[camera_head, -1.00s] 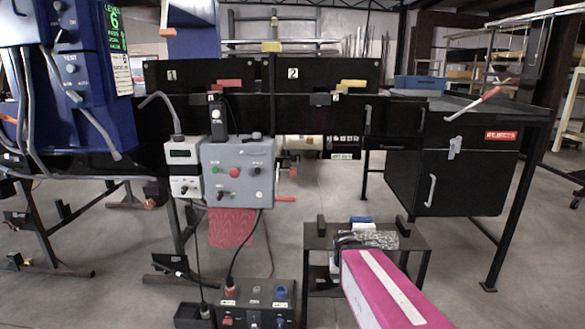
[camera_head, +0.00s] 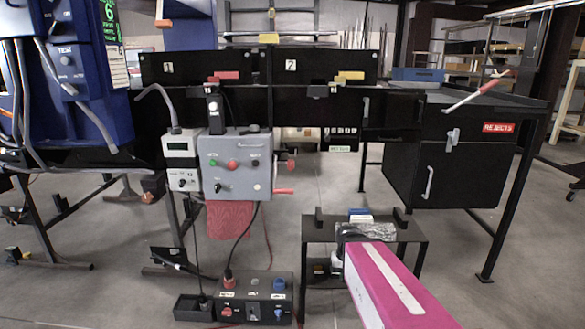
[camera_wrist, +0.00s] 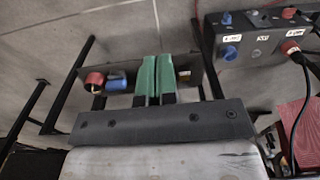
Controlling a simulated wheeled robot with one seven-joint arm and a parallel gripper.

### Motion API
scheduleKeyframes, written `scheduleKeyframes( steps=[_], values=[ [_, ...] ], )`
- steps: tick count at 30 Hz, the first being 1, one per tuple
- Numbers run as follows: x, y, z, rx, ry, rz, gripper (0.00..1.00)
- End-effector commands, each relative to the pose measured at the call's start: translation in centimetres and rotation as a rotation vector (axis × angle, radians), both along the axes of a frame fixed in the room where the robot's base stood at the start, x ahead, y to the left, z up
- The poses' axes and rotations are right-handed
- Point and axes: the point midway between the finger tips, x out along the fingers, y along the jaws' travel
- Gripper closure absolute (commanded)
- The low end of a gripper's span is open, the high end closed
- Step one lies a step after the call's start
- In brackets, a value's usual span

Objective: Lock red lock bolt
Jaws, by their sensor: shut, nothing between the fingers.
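The likely red lock bolt is a small red bar (camera_head: 227,75) at the lower edge of the black panel marked 1 in the head view. A similar yellow bar (camera_head: 350,75) sits on the panel marked 2. I cannot tell whether the red one is slid in or out. My gripper (camera_wrist: 155,78) shows in the wrist view with its two green fingers together and nothing between them. It points down, apart from the red bar, which is not recognisable in the wrist view. In the head view my arm hides the fingers, low and right of the bar.
A grey control box (camera_head: 238,168) hangs below panel 1. A black switch box (camera_head: 255,297) stands on the floor. A low black stand (camera_head: 318,232) is around my wrist. A rejects cabinet (camera_head: 452,175) stands at right. Open floor lies between the switch box and stand.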

Motion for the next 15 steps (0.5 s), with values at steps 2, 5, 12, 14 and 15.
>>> scheduleKeyframes(
  steps=[2,5,12,14,15],
  values=[
    [1.6,0.2,0.7,0.014,-0.015,-0.002,1.00],
    [4.0,0.7,2.1,0.042,-0.041,-0.004,1.00],
    [10.6,2.0,7.0,0.125,-0.118,-0.007,1.00],
    [12.2,2.4,8.4,0.146,-0.137,-0.006,1.00],
    [13.2,2.6,9.3,0.160,-0.149,-0.005,1.00]
  ],
)
